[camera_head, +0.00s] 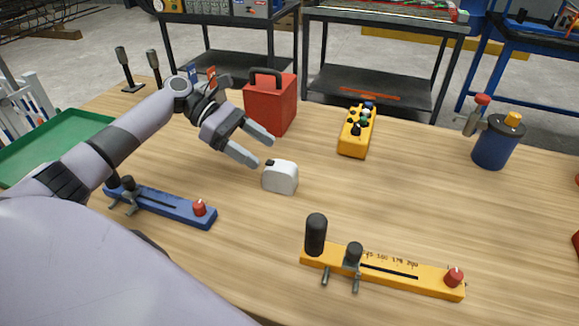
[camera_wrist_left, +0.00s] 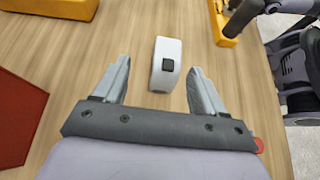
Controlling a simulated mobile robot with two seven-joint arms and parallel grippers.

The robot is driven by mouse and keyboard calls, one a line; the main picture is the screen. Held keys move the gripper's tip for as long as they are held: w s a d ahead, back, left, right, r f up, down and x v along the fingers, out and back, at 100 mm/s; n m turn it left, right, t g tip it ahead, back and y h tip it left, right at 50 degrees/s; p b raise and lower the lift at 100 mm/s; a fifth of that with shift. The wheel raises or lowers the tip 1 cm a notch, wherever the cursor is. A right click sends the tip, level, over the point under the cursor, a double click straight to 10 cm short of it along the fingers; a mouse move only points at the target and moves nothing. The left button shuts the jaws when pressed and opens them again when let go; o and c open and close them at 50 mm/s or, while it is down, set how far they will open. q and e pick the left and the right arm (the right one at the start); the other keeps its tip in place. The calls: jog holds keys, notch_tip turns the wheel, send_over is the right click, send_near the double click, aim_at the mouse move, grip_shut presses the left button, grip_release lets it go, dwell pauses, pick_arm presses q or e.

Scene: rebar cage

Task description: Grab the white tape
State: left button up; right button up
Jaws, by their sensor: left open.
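The white tape (camera_head: 280,177) is a small white rounded block standing on the wooden table near its middle. In the left wrist view the tape (camera_wrist_left: 165,52) shows a dark square on its near part. It appears just beyond and between the finger lines. My left gripper (camera_head: 261,151) is open and empty, reaching in from the left. Its fingers are just up and left of the tape in the head view. In the left wrist view the left gripper (camera_wrist_left: 160,68) has its two fingers spread wide. I cannot see my right gripper.
A red box (camera_head: 270,104) stands behind the gripper. A yellow button box (camera_head: 355,135) is farther back. A blue bar fixture (camera_head: 170,204) lies left, a yellow one (camera_head: 415,279) in front. A blue canister (camera_head: 495,146) is at right. Table around the tape is clear.

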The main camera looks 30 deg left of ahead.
aim_at(279, 164)
pick_arm(q)
jog(key=d, duration=0.1)
jog(key=d+f, duration=0.1)
jog(key=d, duration=0.1)
jog(key=d+f, duration=0.1)
jog(key=d, duration=0.1)
jog(key=shift+d+p, duration=0.15)
jog(key=shift+p, duration=0.25)
jog(key=shift+w+d+f, duration=0.15)
jog(key=shift+d+f, duration=0.2)
jog(key=c, duration=1.3)
jog(key=shift+o, duration=0.2)
jog(key=shift+r, duration=0.1)
